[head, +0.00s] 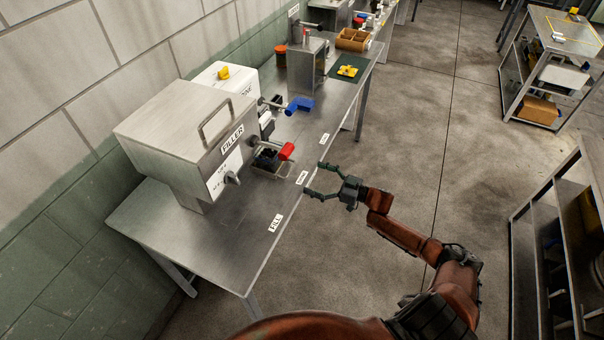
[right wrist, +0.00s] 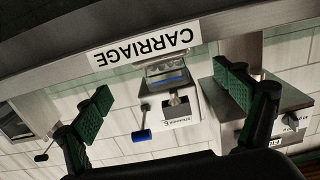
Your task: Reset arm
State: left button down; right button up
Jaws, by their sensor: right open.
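My right gripper (head: 314,180) is at the front edge of the steel bench (head: 235,250), its two fingers spread apart with nothing between them. The right arm reaches up from the lower right. In the right wrist view, the open green-padded fingers (right wrist: 168,97) stand either side of a white machine with a blue handle (right wrist: 141,135) in the background. A CARRIAGE label (right wrist: 145,47) shows upside down above the fingers. My left gripper is not in view.
The filler box (head: 185,130) stands at the bench's left, with a red handle (head: 287,151) by it. A white machine (head: 225,78) with a blue handle (head: 299,105) stands behind. A cart (head: 550,65) and a shelf (head: 560,240) stand right. Floor between is clear.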

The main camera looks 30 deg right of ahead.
jog(key=shift+v, duration=1.1)
jog(key=s+d+f+m+g+h, duration=0.1)
jog(key=s+d+f+h, duration=0.15)
jog(key=f, duration=0.65)
jog(key=s+d+f+m+h, duration=0.2)
jog(key=s+f+h, duration=0.15)
jog(key=f, duration=0.65)
jog(key=s+d+f+m+g+h, duration=0.15)
jog(key=s+f, duration=0.25)
jog(key=f, duration=0.5)
jog(key=s+a+f+g+h, duration=0.2)
jog(key=s+f+g+h, duration=0.15)
jog(key=s+f, duration=1.35)
jog(key=s+a+f+g, duration=0.2)
jog(key=s+a+f, duration=0.3)
jog(key=s, duration=0.5)
jog(key=s+a+f+g, duration=0.3)
jog(key=s+a+f, duration=0.2)
jog(key=s, duration=0.5)
jog(key=s+a+f+g+y, duration=0.1)
jog(key=s+a+f+g, duration=0.2)
jog(key=s, duration=0.7)
jog(key=a+f, duration=0.2)
jog(key=a, duration=0.1)
jog(key=shift+s+a+m, duration=0.15)
jog(key=shift+s+m, duration=0.2)
jog(key=shift+s, duration=0.05)
